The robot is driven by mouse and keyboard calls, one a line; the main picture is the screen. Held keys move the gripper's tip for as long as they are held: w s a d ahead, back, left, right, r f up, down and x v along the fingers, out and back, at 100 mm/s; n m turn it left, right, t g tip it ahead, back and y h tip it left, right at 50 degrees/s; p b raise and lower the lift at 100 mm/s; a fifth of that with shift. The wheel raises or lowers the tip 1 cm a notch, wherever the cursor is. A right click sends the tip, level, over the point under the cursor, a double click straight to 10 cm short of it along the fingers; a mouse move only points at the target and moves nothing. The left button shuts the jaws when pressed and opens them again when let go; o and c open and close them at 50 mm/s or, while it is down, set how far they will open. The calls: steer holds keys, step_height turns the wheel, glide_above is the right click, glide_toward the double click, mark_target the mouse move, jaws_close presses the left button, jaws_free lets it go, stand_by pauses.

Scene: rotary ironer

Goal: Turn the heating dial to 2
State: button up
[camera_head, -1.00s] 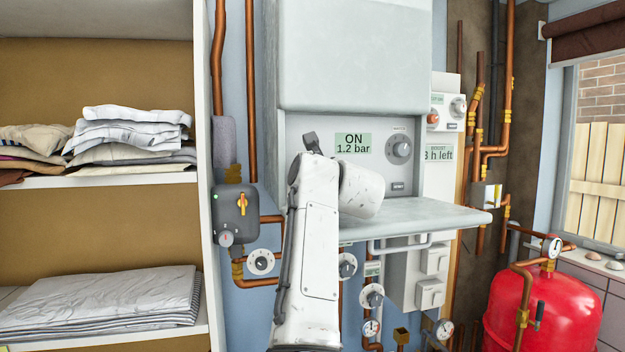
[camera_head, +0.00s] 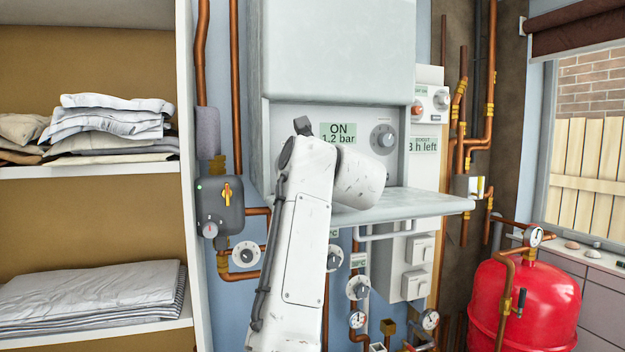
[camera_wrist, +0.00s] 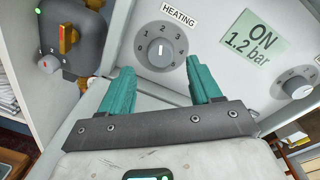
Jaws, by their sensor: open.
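The heating dial (camera_wrist: 161,46) is a round grey knob under a HEATING label, on the pale machine's front panel in the wrist view. Its white mark looks roughly upright; the exact number it points at is hard to tell. My gripper (camera_wrist: 162,78) is open and empty, with its two teal fingers pointing at the panel. The dial shows between and just beyond the fingertips, apart from them. In the head view my arm covers the heating dial and my gripper.
A green display (camera_wrist: 253,39) reads ON, 1.2 bar, right of the heating dial. Another dial (camera_head: 384,139) sits further right. A shelf-like ledge (camera_head: 425,203) juts out below the panel. A dark box with a yellow lever (camera_head: 226,192) and copper pipes are at left.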

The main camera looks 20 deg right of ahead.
steer(key=s+b, duration=0.2)
steer(key=s, duration=0.4)
steer(key=shift+s+d+r, duration=0.1)
steer(key=shift+s+d, duration=0.05)
steer(key=shift+s, duration=0.1)
